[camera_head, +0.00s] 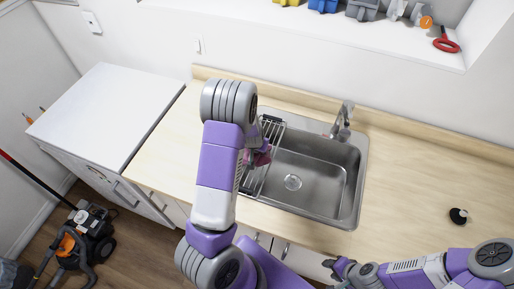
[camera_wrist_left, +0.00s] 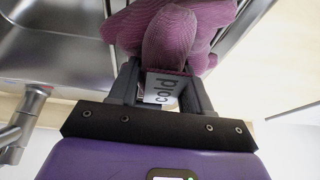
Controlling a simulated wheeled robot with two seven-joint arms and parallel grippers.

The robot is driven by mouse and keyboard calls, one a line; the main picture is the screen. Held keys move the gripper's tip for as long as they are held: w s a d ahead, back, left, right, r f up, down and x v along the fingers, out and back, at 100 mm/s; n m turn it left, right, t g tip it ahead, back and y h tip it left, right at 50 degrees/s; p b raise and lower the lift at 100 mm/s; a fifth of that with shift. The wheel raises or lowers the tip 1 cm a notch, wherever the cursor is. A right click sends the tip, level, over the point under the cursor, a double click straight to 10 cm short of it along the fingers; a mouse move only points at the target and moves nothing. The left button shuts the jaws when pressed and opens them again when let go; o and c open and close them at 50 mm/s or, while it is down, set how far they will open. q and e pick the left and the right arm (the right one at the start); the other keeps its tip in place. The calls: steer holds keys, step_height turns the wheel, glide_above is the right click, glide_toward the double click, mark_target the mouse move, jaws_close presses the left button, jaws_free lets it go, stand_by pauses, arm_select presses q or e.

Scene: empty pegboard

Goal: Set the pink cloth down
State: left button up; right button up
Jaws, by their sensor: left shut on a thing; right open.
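The pink cloth (camera_wrist_left: 175,38) is bunched between the fingers of my left gripper (camera_wrist_left: 160,85) in the left wrist view, with folds spreading out to both sides. A small white tag reading "cold" (camera_wrist_left: 161,88) shows between the fingers. In the head view only a small part of the cloth (camera_head: 262,157) shows, over the rack at the left side of the sink; my left arm hides much of this gripper. I cannot tell whether the cloth touches the rack. My right gripper (camera_head: 342,268) is open and empty in front of the counter's front edge.
A steel sink (camera_head: 312,178) with a wire rack (camera_head: 272,128) on its left and a faucet (camera_head: 343,118) behind is set in the wooden counter (camera_head: 410,185). A black stopper-like object (camera_head: 459,215) lies on the right. The counter between is clear.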

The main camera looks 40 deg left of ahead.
arm_select(q)
steer(key=shift+f, duration=0.15)
steer(key=o, duration=1.2)
steer(key=shift+r, duration=0.4)
steer(key=p+v, duration=0.3)
steer(key=v, duration=0.8)
steer(key=shift+s+r, duration=0.15)
steer(key=shift+r, duration=0.1)
